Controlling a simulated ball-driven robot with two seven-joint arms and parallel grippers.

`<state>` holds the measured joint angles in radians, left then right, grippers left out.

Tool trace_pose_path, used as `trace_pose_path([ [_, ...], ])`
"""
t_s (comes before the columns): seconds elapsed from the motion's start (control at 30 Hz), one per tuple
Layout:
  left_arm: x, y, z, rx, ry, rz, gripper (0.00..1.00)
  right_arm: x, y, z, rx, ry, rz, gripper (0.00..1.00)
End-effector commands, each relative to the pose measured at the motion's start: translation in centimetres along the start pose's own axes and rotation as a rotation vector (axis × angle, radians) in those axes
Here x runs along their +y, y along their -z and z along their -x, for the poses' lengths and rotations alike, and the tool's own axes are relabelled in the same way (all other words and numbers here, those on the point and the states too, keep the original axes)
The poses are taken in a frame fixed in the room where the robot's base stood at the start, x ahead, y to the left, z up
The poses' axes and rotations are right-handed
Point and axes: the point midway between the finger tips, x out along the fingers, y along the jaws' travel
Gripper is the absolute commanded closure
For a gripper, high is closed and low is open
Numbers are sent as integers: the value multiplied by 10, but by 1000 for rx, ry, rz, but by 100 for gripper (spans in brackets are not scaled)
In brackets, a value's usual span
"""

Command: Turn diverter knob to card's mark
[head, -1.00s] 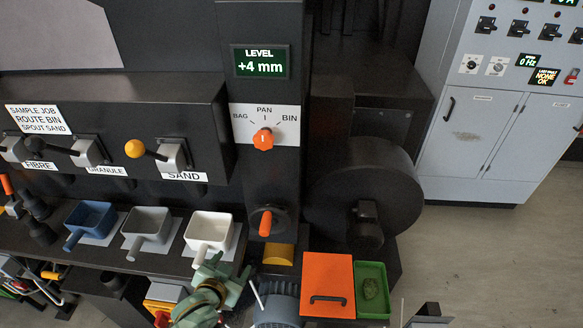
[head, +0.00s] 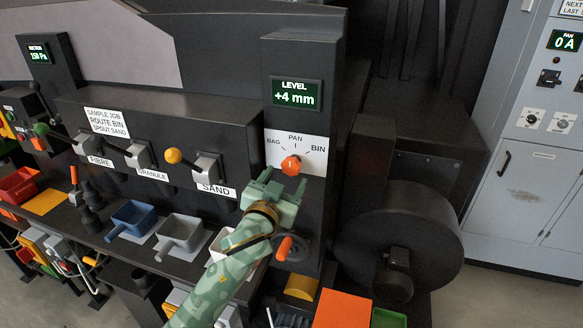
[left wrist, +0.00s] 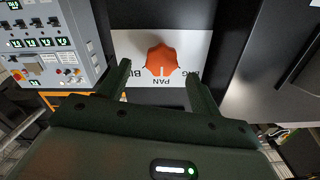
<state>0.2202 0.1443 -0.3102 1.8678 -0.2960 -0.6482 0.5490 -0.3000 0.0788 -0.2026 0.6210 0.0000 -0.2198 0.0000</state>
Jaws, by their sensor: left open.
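The orange diverter knob (head: 291,165) sits on a white plate (head: 316,170) marked BAG, PAN and BIN. Its white pointer line appears to point up at PAN. The card (head: 107,122) reads "SAMPLE JOB, ROUTE BIN, SPOUT SAND". My green left gripper (head: 283,184) is open just below and in front of the knob. In the left wrist view the plate appears upside down, and the knob (left wrist: 162,60) lies just beyond and between the open fingers (left wrist: 158,76), with no contact visible. My right gripper is not in view.
A level display (head: 296,94) reads +4 mm above the plate. A second orange handle (head: 284,248) is below, close to my left forearm. The yellow-knobbed SAND lever (head: 174,156) stands left of the gripper. Blue (head: 133,217) and grey (head: 180,233) scoops rest on the ledge.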

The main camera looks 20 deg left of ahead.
Motion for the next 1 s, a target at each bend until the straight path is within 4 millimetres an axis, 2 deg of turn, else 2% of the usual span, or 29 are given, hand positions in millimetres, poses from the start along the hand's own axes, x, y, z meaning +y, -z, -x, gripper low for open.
trace_pose_path([
  [0.1, -1, 1, -25, 1, 1, -3, 36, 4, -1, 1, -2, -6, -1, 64],
  [0.23, 0, 0, -42, -1, 0, -3, 36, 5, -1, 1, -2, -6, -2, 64],
  [0.4, 0, 0, -51, 0, -1, -1, 36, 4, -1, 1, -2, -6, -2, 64],
  [0.63, 0, 0, -52, 0, 0, -1, 36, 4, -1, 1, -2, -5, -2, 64],
  [0.67, 0, 0, -52, 0, 0, -1, 41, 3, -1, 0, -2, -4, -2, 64],
  [0.8, 0, 0, -52, 0, 0, -1, 80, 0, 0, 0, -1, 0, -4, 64],
  [1.0, 0, 0, -51, 0, 0, -6, 80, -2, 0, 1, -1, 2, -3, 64],
])
